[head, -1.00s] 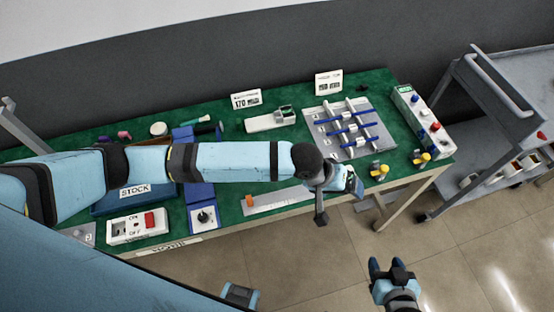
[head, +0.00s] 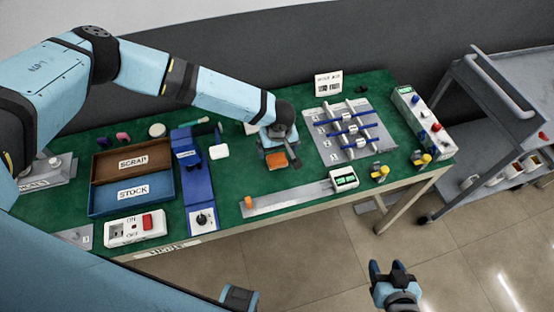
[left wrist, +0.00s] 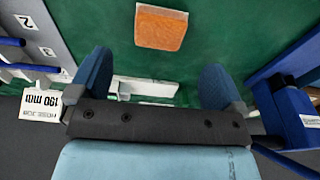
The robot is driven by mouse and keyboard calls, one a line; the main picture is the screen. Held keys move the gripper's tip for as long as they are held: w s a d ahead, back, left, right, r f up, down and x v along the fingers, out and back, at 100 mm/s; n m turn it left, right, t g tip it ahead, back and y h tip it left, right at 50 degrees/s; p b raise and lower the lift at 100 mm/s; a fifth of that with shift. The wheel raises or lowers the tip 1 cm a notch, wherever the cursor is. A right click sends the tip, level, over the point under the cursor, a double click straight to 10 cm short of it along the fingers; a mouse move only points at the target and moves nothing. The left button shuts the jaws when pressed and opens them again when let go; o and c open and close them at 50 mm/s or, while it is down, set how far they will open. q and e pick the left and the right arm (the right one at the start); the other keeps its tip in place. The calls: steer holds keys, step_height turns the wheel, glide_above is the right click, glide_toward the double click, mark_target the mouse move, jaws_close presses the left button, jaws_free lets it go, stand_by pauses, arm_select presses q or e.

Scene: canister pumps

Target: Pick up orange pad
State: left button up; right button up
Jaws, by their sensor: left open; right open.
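The orange pad (head: 276,161) lies flat on the green table top near its middle. It also shows as a rough orange rectangle in the left wrist view (left wrist: 160,28), ahead of the fingers. My left gripper (head: 278,150) is over the table at the pad's far side, with its fingers spread and empty. In the left wrist view its two blue fingers (left wrist: 157,75) stand apart, with the pad beyond the gap between them. My right gripper (head: 386,266) is open and empty, over the floor in front of the table.
Brown SCRAP (head: 132,162) and blue STOCK (head: 134,191) bins stand left. A blue device (head: 200,192) is nearer the pad. A long metal strip (head: 287,198) and green-white device (head: 344,180) lie at the front edge. A grey plate with blue rods (head: 347,132) is right.

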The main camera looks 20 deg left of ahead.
mark_target(277, 158)
arm_select(q)
steer(key=shift+w+a+f, duration=0.1)
steer(key=shift+w+f, duration=0.1)
steer(key=shift+f, duration=1.55)
steer(key=shift+w+a+f, duration=0.1)
steer(key=shift+w+f, duration=0.05)
steer(key=shift+f, duration=1.6)
steer(key=c, duration=1)
steer(key=shift+r, duration=0.1)
step_height(277, 158, up, 20)
steer(key=shift+f, duration=0.1)
